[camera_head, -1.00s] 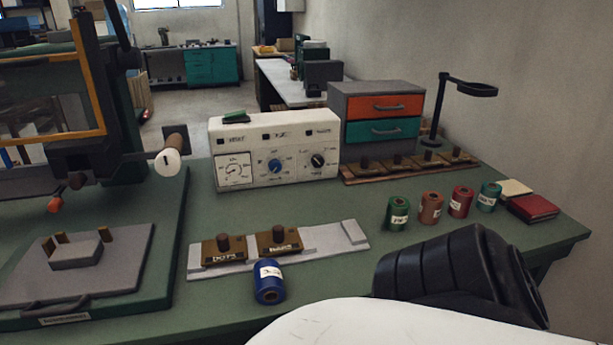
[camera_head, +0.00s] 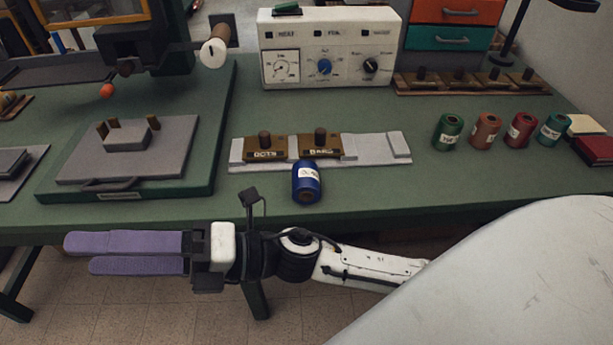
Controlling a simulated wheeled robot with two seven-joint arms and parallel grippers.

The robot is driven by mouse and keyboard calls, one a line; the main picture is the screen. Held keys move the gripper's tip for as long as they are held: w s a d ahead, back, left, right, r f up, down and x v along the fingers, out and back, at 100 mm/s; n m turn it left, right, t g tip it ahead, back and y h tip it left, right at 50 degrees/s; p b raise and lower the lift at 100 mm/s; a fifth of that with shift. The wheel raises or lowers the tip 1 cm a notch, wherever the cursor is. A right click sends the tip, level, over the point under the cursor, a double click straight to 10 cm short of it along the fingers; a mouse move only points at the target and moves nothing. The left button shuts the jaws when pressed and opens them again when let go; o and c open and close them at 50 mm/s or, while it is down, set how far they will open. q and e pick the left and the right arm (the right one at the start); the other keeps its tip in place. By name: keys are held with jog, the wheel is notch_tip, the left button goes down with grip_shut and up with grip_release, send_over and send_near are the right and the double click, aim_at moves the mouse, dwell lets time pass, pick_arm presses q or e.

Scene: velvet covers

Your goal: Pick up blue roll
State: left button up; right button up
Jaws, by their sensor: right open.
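The blue roll (camera_head: 306,185) stands upright near the front edge of the green table, with a white label on its side. It is just in front of the grey strip that holds two brown blocks. My right gripper (camera_head: 78,254) has two purple fingers that point left, parallel with a narrow gap between them. It is open and empty, in front of the table's front edge with floor behind it, to the left of and below the blue roll in the picture. My left gripper is not in view.
The grey strip (camera_head: 376,147) with brown blocks lies behind the roll. A green press base (camera_head: 215,130) is at the left. Green (camera_head: 448,132), brown (camera_head: 485,131), red (camera_head: 520,130) and teal (camera_head: 553,129) rolls stand at the right. A white control box (camera_head: 330,75) is behind.

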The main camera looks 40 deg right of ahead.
jog(key=s+a+r+n+g, duration=0.1)
jog(key=s+a+n+g, duration=0.2)
jog(key=s+n+g, duration=0.5)
jog(key=n+t+h+p, duration=0.1)
jog(key=n+t+h, duration=0.2)
jog(key=n+h, duration=1.95)
send_near(307, 177)
jog(key=a+f, duration=0.1)
jog(key=f, duration=0.1)
jog(key=shift+n, duration=0.25)
jog(key=f, duration=0.1)
jog(key=w+d+f, duration=0.1)
jog(key=w+f, duration=0.1)
jog(key=shift+d, duration=0.3)
jog(key=x, duration=0.1)
jog(key=p+x, duration=0.1)
jog(key=x, duration=0.3)
jog(key=shift+s+d, duration=0.15)
jog(key=shift+d, duration=0.1)
jog(key=shift+w+f, duration=0.25)
jog(key=shift+f, duration=0.25)
jog(key=c, duration=1.3)
notch_tip(307, 177, up, 10)
jog(key=shift+r, duration=0.1)
jog(key=shift+c, duration=0.2)
